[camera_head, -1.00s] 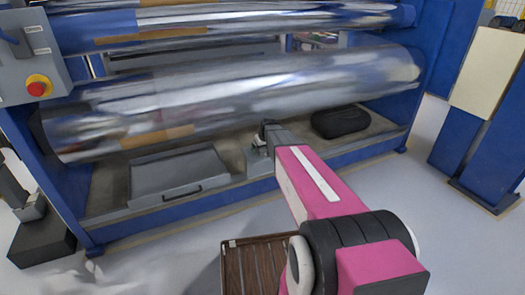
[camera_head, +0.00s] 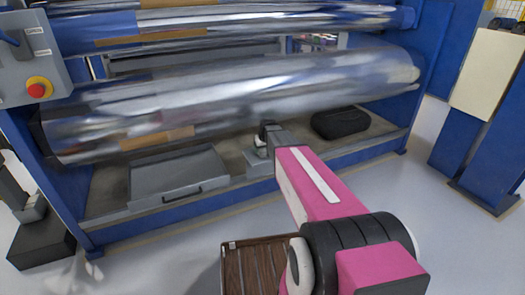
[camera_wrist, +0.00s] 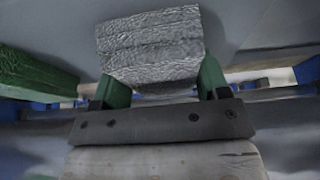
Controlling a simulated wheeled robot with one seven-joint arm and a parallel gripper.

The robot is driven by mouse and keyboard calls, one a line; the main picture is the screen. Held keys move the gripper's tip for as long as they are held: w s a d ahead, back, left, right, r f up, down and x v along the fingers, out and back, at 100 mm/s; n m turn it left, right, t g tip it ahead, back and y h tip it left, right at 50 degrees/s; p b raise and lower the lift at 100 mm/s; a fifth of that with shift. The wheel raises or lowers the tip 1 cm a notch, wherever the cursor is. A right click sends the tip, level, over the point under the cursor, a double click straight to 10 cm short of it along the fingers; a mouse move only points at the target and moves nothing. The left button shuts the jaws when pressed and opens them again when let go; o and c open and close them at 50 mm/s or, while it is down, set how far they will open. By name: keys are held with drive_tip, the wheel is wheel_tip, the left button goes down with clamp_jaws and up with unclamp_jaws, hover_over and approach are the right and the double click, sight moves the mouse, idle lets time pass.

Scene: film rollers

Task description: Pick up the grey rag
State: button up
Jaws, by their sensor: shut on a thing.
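The grey rag (camera_wrist: 150,38) is a crinkled, folded-looking block between the green fingers of my gripper (camera_wrist: 163,78) in the wrist view. My gripper is shut on it, one finger at each side, and the rag sticks out past the fingertips. In the head view my pink arm reaches forward to the opening under the large roller, and my gripper (camera_head: 264,140) is small and partly hidden by the arm. A grey shape is beside it there; I cannot tell whether it is the rag.
A large shiny roller (camera_head: 240,98) spans the blue machine frame just above my gripper. A grey tray with a handle (camera_head: 178,172) lies left on the machine's base shelf, and a black case (camera_head: 340,122) lies right. A brown slatted crate (camera_head: 252,268) is near my arm. Open floor lies in front.

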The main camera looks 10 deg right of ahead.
drive_tip(key=r, duration=0.4)
drive_tip(key=shift+s+a+r, duration=0.1)
drive_tip(key=shift+s+a, duration=0.15)
drive_tip(key=s+a+r, duration=0.5)
drive_tip(key=a+r, duration=0.1)
drive_tip(key=a, duration=0.3)
drive_tip(key=shift+s+a+r, duration=0.2)
drive_tip(key=shift+s+a, duration=0.05)
drive_tip(key=shift+o, duration=0.4)
